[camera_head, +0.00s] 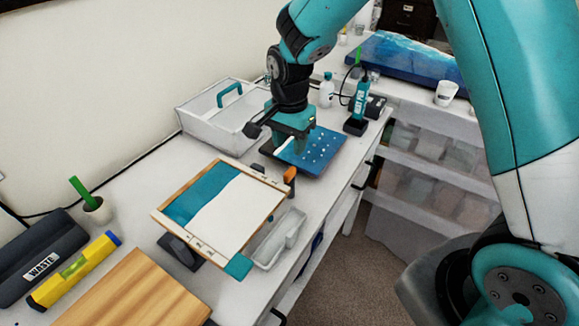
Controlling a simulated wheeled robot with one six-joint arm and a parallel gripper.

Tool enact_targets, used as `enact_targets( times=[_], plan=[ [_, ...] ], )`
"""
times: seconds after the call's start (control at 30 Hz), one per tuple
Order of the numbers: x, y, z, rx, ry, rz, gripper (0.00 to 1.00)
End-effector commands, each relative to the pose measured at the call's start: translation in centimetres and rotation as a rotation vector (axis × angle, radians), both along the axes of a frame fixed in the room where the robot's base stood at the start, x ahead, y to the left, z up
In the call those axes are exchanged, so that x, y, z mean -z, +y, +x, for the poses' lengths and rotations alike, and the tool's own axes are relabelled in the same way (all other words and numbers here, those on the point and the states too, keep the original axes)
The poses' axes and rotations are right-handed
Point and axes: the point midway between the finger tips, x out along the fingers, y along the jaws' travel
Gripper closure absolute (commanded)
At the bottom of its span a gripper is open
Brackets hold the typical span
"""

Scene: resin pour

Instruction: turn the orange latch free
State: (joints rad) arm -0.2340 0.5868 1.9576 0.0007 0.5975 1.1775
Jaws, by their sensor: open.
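The orange latch (290,174) is a small upright orange piece with a dark base, at the far right corner of a framed panel (235,211). The panel is part teal and part white, with a wooden rim, and is tilted on a dark stand. My gripper (287,148) is open and points down, a little behind and above the latch, apart from it as far as I can tell. It is in front of a blue board with pale dots (318,153), which it partly covers. I see nothing between its fingers.
A white box with a teal handle (212,110) stands behind, left of my gripper. A teal bottle device (358,105) stands right of it. A white tray (277,240) lies beside the panel.

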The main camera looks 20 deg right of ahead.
Motion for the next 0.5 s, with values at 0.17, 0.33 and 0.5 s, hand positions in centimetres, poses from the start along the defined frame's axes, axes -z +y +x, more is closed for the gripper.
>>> enact_targets(
  times=[0.17,0.33,0.5],
  plan=[
    [4.0,-0.1,-0.2,-0.001,0.007,-0.002,0.57],
    [7.1,0.0,-0.1,-0.001,0.004,0.000,0.57],
    [8.8,0.0,-0.1,-0.001,0.002,0.000,0.57]
  ],
)
